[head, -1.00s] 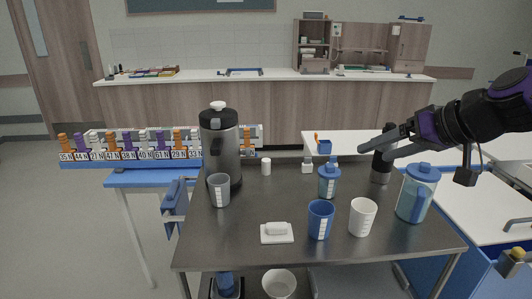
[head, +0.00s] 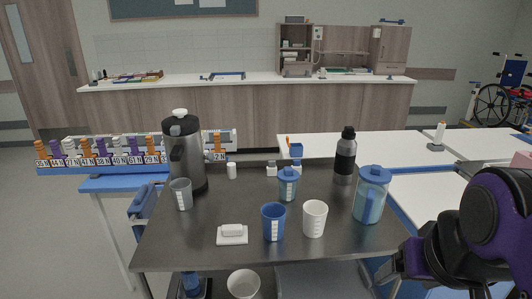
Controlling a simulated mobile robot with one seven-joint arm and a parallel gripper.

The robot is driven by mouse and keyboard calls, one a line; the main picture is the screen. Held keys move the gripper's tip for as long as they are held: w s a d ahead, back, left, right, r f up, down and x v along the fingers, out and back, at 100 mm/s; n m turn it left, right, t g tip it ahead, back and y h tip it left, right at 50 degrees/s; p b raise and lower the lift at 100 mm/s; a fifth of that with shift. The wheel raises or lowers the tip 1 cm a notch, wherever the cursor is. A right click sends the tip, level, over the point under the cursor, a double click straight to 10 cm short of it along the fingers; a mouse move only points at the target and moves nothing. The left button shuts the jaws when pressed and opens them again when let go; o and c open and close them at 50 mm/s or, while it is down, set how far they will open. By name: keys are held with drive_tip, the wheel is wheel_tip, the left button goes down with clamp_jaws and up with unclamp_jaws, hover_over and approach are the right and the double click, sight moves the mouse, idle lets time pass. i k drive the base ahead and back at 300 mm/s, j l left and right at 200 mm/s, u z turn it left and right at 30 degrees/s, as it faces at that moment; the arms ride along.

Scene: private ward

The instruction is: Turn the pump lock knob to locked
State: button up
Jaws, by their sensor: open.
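A tall dark steel pump pot (head: 186,179) stands upright at the back left of the steel table, with a black top. A white knob (head: 180,112) sits on its lid; it looks like the pump lock knob, but its setting is too small to tell. A dark handle shows on the pot's front left. My gripper (head: 389,270) is at the lower right, by the table's front right corner, far from the pot. It is open, with nothing seen between its fingers; my arm partly hides it.
The steel table (head: 190,249) also bears a grey cup (head: 181,196), blue cup (head: 273,224), white cup (head: 315,220), blue-lidded shaker (head: 288,186), pitcher (head: 369,202), black bottle (head: 345,158) and a white dish (head: 232,238). A numbered rack (head: 100,165) stands behind left.

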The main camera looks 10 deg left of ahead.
sight(211, 157)
drive_tip(key=i+j+u, duration=0.1)
drive_tip(key=j, duration=1.45)
